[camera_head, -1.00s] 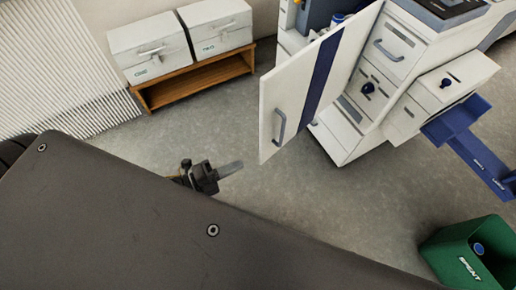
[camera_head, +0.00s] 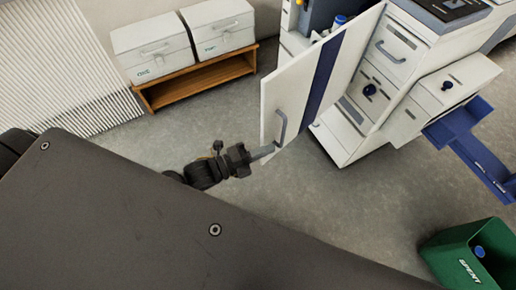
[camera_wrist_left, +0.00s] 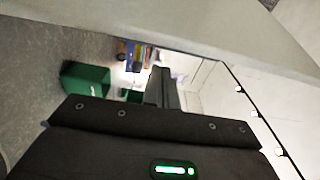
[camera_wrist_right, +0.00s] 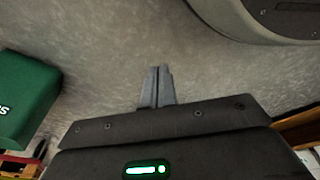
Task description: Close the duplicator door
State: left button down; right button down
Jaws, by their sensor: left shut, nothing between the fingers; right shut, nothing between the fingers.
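The duplicator (camera_head: 400,80) stands at the upper right in the head view. Its white door (camera_head: 289,100) with a dark blue stripe is swung open toward me, with a grey handle (camera_head: 281,128) near its free edge. My left gripper (camera_head: 264,152) is shut and empty, with its fingertips at the door's lower free corner, by the handle; I cannot tell whether they touch. In the left wrist view its shut fingers (camera_wrist_left: 160,88) show near a large pale surface. My right gripper (camera_wrist_right: 156,86) is shut and empty over bare floor in the right wrist view; the head view does not show it.
A blue tray (camera_head: 470,140) juts from the duplicator's right side. White boxes (camera_head: 152,48) sit on a wooden bench (camera_head: 200,80). Floor between is clear.

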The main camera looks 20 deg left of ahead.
pick_arm(q)
jog(key=shift+w+a, duration=0.25)
jog(key=shift+a, duration=0.3)
jog(key=shift+w+a, duration=0.2)
jog(key=shift+a, duration=0.3)
jog(key=shift+a, duration=0.15)
